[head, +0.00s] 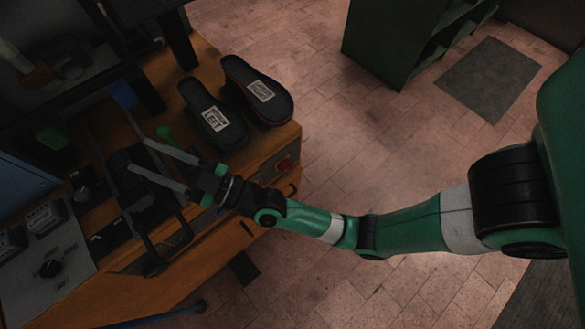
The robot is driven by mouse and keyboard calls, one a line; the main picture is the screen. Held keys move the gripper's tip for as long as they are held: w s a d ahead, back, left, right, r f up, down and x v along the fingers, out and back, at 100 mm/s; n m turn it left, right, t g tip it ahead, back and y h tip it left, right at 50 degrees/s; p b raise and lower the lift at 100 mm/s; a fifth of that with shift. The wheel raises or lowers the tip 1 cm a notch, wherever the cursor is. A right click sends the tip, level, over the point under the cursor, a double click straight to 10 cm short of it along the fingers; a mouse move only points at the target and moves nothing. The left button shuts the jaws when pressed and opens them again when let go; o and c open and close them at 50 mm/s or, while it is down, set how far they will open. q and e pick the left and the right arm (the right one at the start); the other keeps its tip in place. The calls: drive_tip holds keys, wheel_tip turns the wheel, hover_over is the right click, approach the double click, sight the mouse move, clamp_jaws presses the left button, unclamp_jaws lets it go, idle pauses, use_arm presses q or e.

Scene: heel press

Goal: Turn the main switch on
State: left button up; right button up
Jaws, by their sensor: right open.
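A red rotary switch (285,163) sits on the side of the orange machine bench, right of and apart from my right gripper; it looks like the main switch, but its position is too small to read. My right gripper (138,154) is open, its two pale fingers pointing left over the dark machine parts on the bench. Nothing shows between the fingers. Whether they touch the parts below cannot be told. My left gripper is not in view.
Two dark shoe soles with white labels (213,119) (260,91) lie on the orange bench (160,72). A grey control panel (70,245) with a black knob (50,268) is at lower left. A green shelf (400,38) stands behind open tiled floor.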

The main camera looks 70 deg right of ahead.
drive_tip(key=s+d+f+m+g+h, duration=0.1)
drive_tip(key=s+d+f+h, duration=0.15)
drive_tip(key=f, duration=0.55)
drive_tip(key=s+d+f+g+h, duration=0.1)
drive_tip(key=s+f+g+h, duration=0.15)
drive_tip(key=f, duration=0.65)
drive_tip(key=g+h, duration=0.5)
drive_tip(key=h, duration=0.1)
approach(286, 167)
drive_tip(key=f+b+x, duration=0.1)
drive_tip(key=b+x, duration=0.3)
drive_tip(key=x, duration=0.4)
drive_tip(key=shift+w+d+b, duration=0.2)
drive_tip(key=shift+d+b, duration=0.15)
drive_tip(key=shift+b, duration=0.05)
drive_tip(key=shift+f, duration=0.15)
clamp_jaws()
